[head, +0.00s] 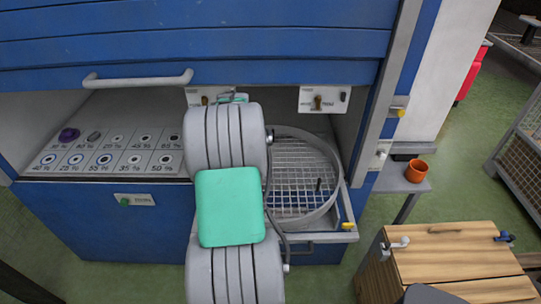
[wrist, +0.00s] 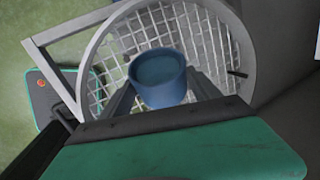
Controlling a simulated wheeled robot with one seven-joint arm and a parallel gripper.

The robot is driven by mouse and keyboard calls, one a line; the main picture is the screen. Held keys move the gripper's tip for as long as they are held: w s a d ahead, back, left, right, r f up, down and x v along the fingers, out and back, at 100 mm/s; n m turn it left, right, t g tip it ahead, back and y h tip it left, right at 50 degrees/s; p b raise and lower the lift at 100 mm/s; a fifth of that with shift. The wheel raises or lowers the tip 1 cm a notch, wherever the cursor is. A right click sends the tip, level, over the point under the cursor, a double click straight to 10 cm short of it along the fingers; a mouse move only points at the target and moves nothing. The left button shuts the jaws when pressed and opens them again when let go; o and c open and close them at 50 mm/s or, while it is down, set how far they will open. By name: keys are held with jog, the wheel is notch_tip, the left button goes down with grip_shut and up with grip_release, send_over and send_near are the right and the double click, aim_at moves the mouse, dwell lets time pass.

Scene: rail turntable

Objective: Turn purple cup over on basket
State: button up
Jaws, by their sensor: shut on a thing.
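My gripper (wrist: 161,92) is shut on a blue cup (wrist: 160,88) in the wrist view, with one finger on each side. The cup's round, rimmed end faces the camera; I cannot tell whether the cup is tilted. Behind the cup is the round wire basket (wrist: 216,38); I cannot tell whether they touch. In the head view the basket (head: 296,160) sits at the right of the blue machine's opening. My arm hides my gripper and the held cup there. A small dark purple round thing (head: 69,135) stands on the labelled panel at far left, apart from my gripper.
The labelled panel (head: 110,172) holds several marked spots inside the machine (head: 90,225). The raised blue shutter (head: 240,40) has a handle (head: 138,80). An orange cup (head: 416,171) stands on a side shelf. A wooden-topped cabinet (head: 450,250) is at lower right.

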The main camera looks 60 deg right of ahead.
jog(key=s+d+r+g+h, duration=0.1)
jog(key=s+d+g, duration=0.15)
jog(key=s, duration=0.45)
jog(key=g+h, duration=0.1)
jog(key=g, duration=0.1)
send_over(272, 194)
jog(key=shift+h, duration=0.3)
notch_tip(272, 194, down, 10)
jog(key=b, duration=0.5)
jog(key=shift+d+r+b, duration=0.1)
jog(key=shift+r+b, duration=0.1)
jog(key=shift+b, duration=0.2)
jog(key=shift+f+b, duration=0.35)
jog(key=shift+b, duration=0.1)
jog(key=shift+f+b, duration=0.35)
jog(key=o, duration=1.7)
jog(key=shift+o, duration=0.2)
jog(key=shift+r, duration=0.1)
